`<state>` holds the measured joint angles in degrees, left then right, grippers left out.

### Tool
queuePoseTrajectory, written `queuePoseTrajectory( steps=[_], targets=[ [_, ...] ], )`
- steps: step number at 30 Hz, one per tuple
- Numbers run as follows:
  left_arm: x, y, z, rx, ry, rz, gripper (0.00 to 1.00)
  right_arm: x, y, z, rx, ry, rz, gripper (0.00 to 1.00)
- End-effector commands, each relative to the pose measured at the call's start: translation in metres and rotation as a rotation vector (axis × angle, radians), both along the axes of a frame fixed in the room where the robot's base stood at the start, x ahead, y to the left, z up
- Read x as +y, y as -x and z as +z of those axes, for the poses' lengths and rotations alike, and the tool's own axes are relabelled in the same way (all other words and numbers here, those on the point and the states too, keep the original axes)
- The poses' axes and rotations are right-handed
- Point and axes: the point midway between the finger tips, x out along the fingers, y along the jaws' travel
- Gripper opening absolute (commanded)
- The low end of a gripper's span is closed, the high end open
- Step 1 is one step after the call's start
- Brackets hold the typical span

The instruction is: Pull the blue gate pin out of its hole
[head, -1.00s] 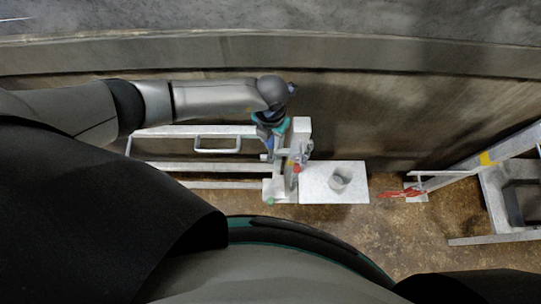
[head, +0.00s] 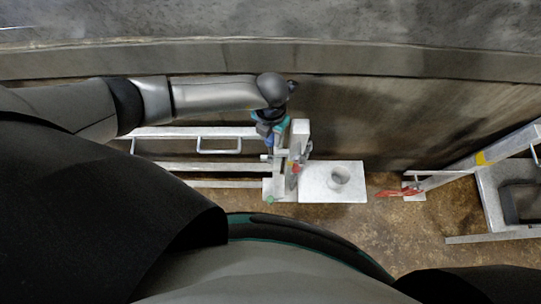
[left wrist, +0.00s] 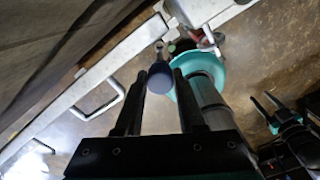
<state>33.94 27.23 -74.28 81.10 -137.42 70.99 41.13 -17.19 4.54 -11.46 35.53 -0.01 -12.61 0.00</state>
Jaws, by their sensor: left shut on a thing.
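My left gripper (left wrist: 160,80) is shut on the rounded blue head of the gate pin (left wrist: 160,76), which sits between the two dark fingers in the left wrist view. In the head view the left gripper (head: 269,133) is over the pale gate frame (head: 301,134), at its upright end. The pin's shaft and its hole are mostly hidden there, so I cannot tell how deep the pin sits. A dark two-pronged part (left wrist: 280,115) at the right of the left wrist view looks like my right gripper; its state is unclear.
A red object (head: 393,192) lies farther right, near a grey metal structure (head: 488,190). The frame's rails and a handle (head: 219,151) run left. A dark wall (head: 390,110) stands behind.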

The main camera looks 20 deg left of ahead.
Motion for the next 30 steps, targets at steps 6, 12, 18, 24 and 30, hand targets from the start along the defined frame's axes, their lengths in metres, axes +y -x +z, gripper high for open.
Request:
queuePoseTrajectory(
  steps=[6,12,18,24,30],
  targets=[
    [-0.005,0.017,0.002,0.002,0.001,-0.002,0.0,0.0,0.0,0.012,0.0,0.0,0.0,0.5],
    [-0.01,0.032,0.002,0.002,0.001,-0.002,0.0,0.0,0.0,0.021,0.0,0.0,0.0,0.5],
    [-0.014,0.048,0.002,0.002,0.001,-0.003,0.0,0.0,0.0,0.03,0.0,0.0,0.0,0.5],
    [-0.019,0.063,0.002,0.001,0.002,-0.003,0.0,0.0,0.0,0.038,0.0,0.0,0.0,0.5],
    [-0.023,0.079,0.001,0.002,0.001,-0.002,0.0,0.0,0.0,0.045,0.0,0.0,0.0,0.5]
  ],
)
